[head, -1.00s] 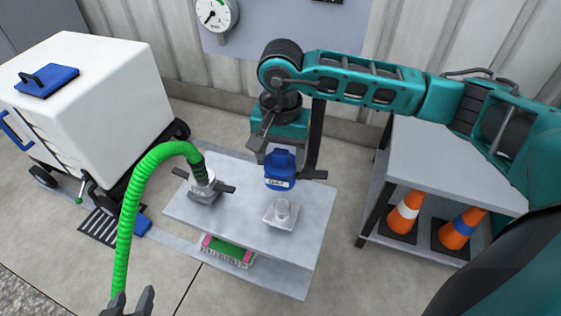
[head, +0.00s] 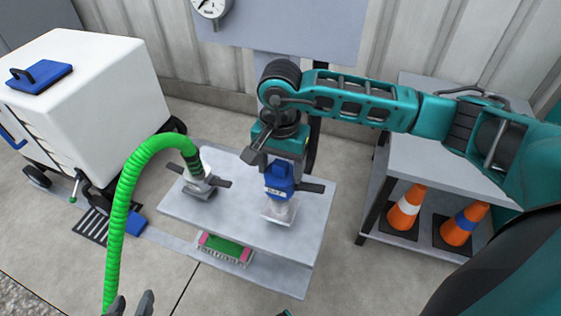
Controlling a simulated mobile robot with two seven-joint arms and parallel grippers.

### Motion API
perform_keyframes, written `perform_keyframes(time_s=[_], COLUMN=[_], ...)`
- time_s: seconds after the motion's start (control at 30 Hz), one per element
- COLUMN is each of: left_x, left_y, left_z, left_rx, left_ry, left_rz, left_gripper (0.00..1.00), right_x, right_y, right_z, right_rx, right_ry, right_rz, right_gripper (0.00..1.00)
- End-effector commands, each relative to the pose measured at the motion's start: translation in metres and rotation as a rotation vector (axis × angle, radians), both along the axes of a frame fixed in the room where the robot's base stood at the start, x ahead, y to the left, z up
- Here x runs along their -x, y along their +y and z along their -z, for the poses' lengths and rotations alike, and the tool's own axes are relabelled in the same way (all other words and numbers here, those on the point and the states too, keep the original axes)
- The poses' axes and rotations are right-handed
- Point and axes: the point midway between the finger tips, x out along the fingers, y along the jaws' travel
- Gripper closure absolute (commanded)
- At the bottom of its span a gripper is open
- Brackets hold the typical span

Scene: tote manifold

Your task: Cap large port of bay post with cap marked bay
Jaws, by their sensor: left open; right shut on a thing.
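The blue cap (head: 279,183) has a white label that seems to read BAY. My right gripper (head: 281,173) is shut on it from above, holding it about upright. The cap is right over the pale, squat port (head: 278,211) on the grey bench. Its lower edge overlaps the port's top in the head view, and I cannot tell whether it is seated or just above. My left gripper (head: 132,304) is open and empty at the bottom edge, with only its fingertips showing.
A green hose (head: 124,210) arches to a grey coupling (head: 198,182) with dark levers, left of the port. A white wheeled tank (head: 95,95) stands at left. A shelf (head: 452,168) with orange cones (head: 407,208) stands at right. The bench (head: 240,222) is clear in front.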

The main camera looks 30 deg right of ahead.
Motion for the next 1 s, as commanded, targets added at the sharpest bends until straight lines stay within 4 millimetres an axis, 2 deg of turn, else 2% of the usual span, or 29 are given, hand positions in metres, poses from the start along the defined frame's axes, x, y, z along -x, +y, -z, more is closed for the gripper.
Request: perform_keyframes(time_s=[0.6, 0.87, 1.0], left_x=[0.0, -0.002, -0.006], left_y=[0.0, -0.003, -0.007], left_z=[0.042, 0.054, 0.051], left_rx=[-0.001, 0.006, 0.02], left_ry=[0.004, 0.009, -0.003], left_rz=[0.0, 0.002, 0.004], left_gripper=[0.53, 0.53, 0.53], right_x=[0.0, 0.0, 0.0], right_y=[0.0, 0.0, 0.0], right_z=[0.047, 0.065, 0.073], right_rx=[0.0, -0.001, -0.001], right_ry=[0.0, -0.001, -0.001], right_rz=[-0.001, -0.001, -0.001], right_gripper=[0.67, 0.67, 0.67])
